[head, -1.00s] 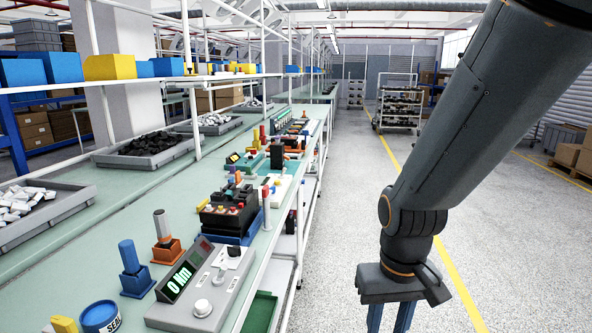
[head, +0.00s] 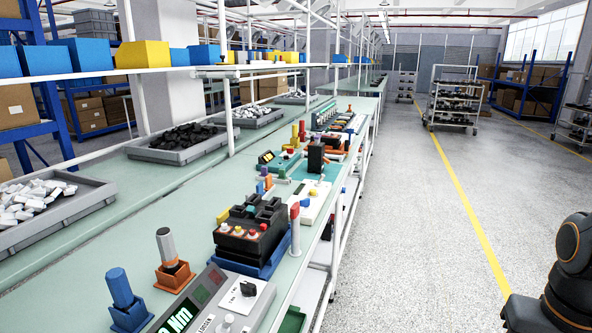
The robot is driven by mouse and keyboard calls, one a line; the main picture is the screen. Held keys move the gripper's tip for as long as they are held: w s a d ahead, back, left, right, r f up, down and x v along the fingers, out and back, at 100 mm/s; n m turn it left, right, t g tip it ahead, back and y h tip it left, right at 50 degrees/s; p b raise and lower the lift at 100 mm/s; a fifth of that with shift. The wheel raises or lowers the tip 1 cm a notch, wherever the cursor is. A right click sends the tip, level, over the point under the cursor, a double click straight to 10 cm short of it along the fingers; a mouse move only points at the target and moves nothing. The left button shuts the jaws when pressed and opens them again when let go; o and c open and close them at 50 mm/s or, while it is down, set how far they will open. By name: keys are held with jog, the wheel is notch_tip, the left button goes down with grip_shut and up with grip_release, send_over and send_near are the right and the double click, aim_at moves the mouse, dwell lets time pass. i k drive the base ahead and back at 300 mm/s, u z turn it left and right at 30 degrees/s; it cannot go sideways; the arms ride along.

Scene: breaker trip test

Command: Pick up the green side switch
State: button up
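I cannot make out a green side switch for certain; the parts on the bench are small at this distance. A black breaker block (head: 250,230) with red, white and yellow buttons sits on a blue base (head: 252,262) near the bench's front edge. A post with a red top (head: 295,228) stands just right of it. My gripper's dark upper body (head: 545,315) shows at the bottom right corner, over the floor and well right of the bench. Its fingers are cut off by the frame, so their opening is hidden.
A grey torque meter (head: 215,305) and two tools in blue (head: 128,312) and orange (head: 174,278) holders stand at the near bench end. Grey bins (head: 100,205) line the back. A green tray (head: 292,320) sits below the bench edge. The aisle floor (head: 420,240) is clear.

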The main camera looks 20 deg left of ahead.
aim_at(282, 172)
jog(key=u, duration=0.05)
jog(key=i, duration=3.35)
jog(key=u, duration=2.95)
